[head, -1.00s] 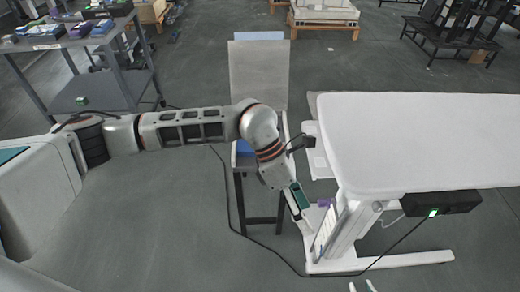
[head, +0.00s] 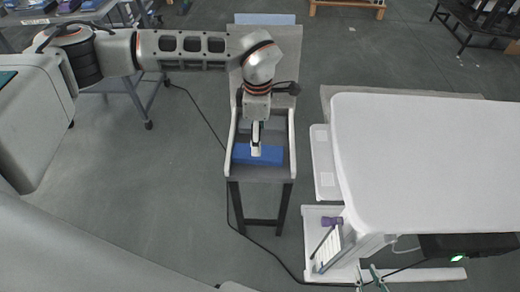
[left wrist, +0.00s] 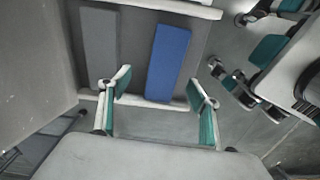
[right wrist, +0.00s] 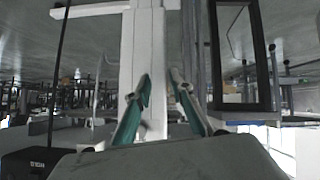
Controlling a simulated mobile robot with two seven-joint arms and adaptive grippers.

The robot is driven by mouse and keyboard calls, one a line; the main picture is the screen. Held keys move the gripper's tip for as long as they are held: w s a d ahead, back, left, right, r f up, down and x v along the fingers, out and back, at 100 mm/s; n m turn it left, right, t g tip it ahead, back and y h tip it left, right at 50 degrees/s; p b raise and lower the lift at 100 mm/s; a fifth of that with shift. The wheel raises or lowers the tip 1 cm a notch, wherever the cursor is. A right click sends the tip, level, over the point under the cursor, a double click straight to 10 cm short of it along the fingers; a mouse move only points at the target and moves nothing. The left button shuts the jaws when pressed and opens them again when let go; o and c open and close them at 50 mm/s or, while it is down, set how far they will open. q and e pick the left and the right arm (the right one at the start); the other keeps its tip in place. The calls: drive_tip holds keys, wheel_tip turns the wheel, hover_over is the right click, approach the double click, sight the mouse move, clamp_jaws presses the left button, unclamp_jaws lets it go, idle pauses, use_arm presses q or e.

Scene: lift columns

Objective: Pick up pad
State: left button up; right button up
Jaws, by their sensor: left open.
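The blue pad (head: 270,154) lies across the seat of a narrow chair-like stand (head: 262,174) in the head view. In the left wrist view the blue pad (left wrist: 168,60) lies ahead of the fingertips, beside a darker grey strip (left wrist: 100,48). My left gripper (head: 256,148) points down over the pad and hides part of it. In the left wrist view my left gripper (left wrist: 157,88) is open, with nothing between its fingers; contact with the pad cannot be told. My right gripper (head: 371,278) shows at the bottom edge, empty, its fingers apart in the right wrist view (right wrist: 160,88).
A white table (head: 430,150) on a lift column stands to the right of the chair. A white tray with a purple object (head: 332,221) is below its left edge. A black cable (head: 205,125) runs along the floor. Open floor lies left of the chair.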

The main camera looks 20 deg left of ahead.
sight(271, 155)
use_arm(q)
drive_tip(key=shift+s+f, duration=0.15)
drive_tip(key=shift+f, duration=0.65)
drive_tip(key=f, duration=0.1)
drive_tip(key=f+b, duration=0.1)
drive_tip(key=f, duration=0.1)
drive_tip(key=shift+s+d+f, duration=0.1)
drive_tip(key=shift+s+f, duration=0.15)
drive_tip(key=shift+s, duration=0.15)
drive_tip(key=shift+w+f, duration=0.1)
drive_tip(key=shift+f, duration=0.45)
drive_tip(key=shift+r, duration=0.1)
drive_tip(key=c, duration=1.3)
use_arm(e)
drive_tip(key=shift+w+a+r, duration=0.1)
drive_tip(key=shift+w+a, duration=0.05)
drive_tip(key=shift+a, duration=0.05)
